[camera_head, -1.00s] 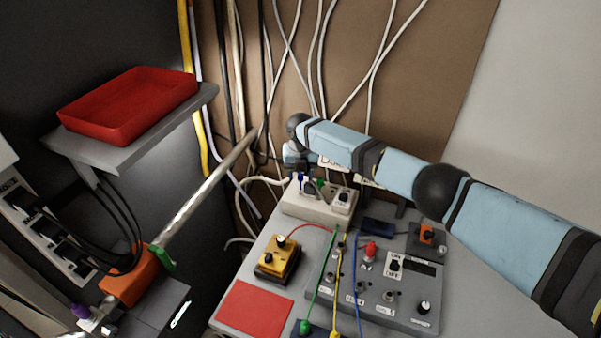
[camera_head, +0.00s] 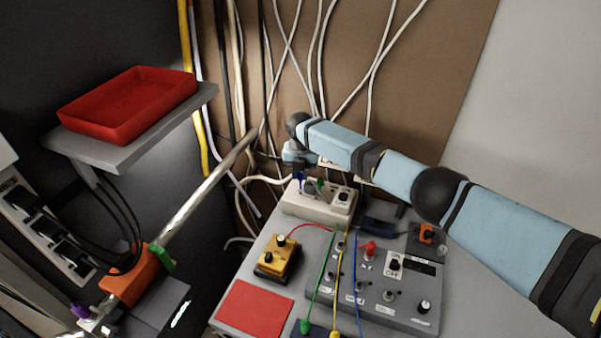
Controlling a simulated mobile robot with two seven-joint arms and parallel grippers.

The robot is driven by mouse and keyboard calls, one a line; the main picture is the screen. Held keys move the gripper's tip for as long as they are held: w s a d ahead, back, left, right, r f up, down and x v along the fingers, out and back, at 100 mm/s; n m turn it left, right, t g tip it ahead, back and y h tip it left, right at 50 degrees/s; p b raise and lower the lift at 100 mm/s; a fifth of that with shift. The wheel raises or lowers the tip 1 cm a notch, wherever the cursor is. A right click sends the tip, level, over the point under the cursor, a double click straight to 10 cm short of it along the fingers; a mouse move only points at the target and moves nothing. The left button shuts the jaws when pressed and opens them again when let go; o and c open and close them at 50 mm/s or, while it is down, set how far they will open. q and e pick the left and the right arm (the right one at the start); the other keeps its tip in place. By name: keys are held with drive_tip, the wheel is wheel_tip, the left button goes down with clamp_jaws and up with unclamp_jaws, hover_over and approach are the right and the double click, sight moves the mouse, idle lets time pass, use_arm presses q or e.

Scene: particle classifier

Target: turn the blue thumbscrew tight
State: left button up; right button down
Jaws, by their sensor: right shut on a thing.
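The blue thumbscrew (camera_head: 300,185) stands at the left of the top of a small beige box (camera_head: 312,208) at the back of the table. My right arm reaches in from the right, and its gripper (camera_head: 299,174) points down at the thumbscrew from above. The gripper is shut on the thumbscrew. The fingertips are small and dark here, and the exact contact is hard to see. My left gripper is out of view.
A green knob (camera_head: 319,184) and a black knob (camera_head: 343,196) sit close beside the thumbscrew. A yellow box (camera_head: 277,257), a grey control panel (camera_head: 375,308) with cables and a red mat (camera_head: 253,309) fill the table. A red tray (camera_head: 128,105) sits on a shelf at left.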

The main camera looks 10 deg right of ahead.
drive_tip(key=m, duration=0.3)
drive_tip(key=shift+m, duration=0.3)
drive_tip(key=m+p, duration=0.1)
drive_tip(key=m, duration=0.2)
drive_tip(key=shift+m, duration=0.3)
drive_tip(key=m+p, duration=0.1)
drive_tip(key=m, duration=0.2)
drive_tip(key=shift+r+m, duration=0.1)
drive_tip(key=shift+m, duration=0.2)
drive_tip(key=m+p, duration=0.1)
drive_tip(key=m, duration=0.3)
drive_tip(key=shift+m+p, duration=0.3)
drive_tip(key=m+p, duration=0.1)
drive_tip(key=m, duration=0.3)
drive_tip(key=shift+m, duration=0.3)
drive_tip(key=m+p, duration=0.1)
drive_tip(key=m, duration=0.2)
drive_tip(key=shift+m, duration=0.3)
drive_tip(key=m, duration=0.3)
drive_tip(key=shift+m+p, duration=0.3)
drive_tip(key=shift+p, duration=0.05)
drive_tip(key=shift+m, duration=2.1)
drive_tip(key=shift+p, duration=0.3)
